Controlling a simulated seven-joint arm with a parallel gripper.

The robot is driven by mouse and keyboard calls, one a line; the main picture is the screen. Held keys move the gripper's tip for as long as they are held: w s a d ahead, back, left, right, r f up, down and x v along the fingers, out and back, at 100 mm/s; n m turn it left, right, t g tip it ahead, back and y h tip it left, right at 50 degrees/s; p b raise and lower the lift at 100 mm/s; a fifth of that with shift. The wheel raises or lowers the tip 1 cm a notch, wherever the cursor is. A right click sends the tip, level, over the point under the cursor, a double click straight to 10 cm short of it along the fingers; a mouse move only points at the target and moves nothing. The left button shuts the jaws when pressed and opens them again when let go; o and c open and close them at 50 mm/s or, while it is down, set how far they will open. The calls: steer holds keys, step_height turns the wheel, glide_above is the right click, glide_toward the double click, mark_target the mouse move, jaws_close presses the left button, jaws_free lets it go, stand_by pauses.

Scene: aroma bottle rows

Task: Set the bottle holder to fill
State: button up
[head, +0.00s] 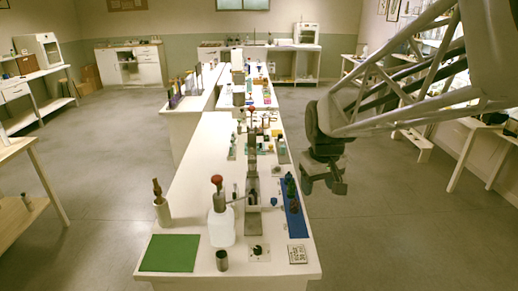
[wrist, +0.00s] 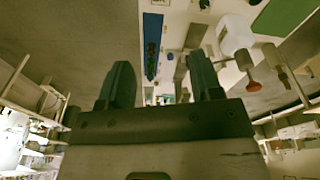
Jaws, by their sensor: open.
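A white plate with a black knob (head: 258,251) lies near the front edge of the table (head: 205,150). Behind it stands an upright grey metal stand (head: 252,187). I cannot tell for sure which of these is the bottle holder, and the knob's setting is too small to read. A white bottle with a red top (head: 222,228) stands left of the stand. My gripper (head: 325,184) hangs off the table's right side, apart from everything. In the wrist view my gripper (wrist: 160,82) has its two dark fingers spread, with nothing between them.
A blue tray (head: 297,228) with dark green bottles lies along the right edge. The floor right of the table is clear.

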steer(key=w+a+f+n, duration=0.15)
steer(key=w+f, duration=0.25)
steer(key=w, duration=0.5)
steer(key=w+a+f+n, duration=0.15)
steer(key=w+f, duration=0.25)
steer(key=w, duration=0.5)
steer(key=n+g, duration=0.2)
steer(key=n, duration=0.1)
glide_above(274, 200)
step_height(274, 200, down, 17)
steer(key=shift+r, duration=0.15)
steer(key=shift+w+f, duration=0.2)
steer(key=shift+f, duration=0.1)
steer(key=shift+f, duration=0.1)
steer(key=shift+f, duration=3.8)
steer(key=shift+s, duration=0.1)
jaws_close()
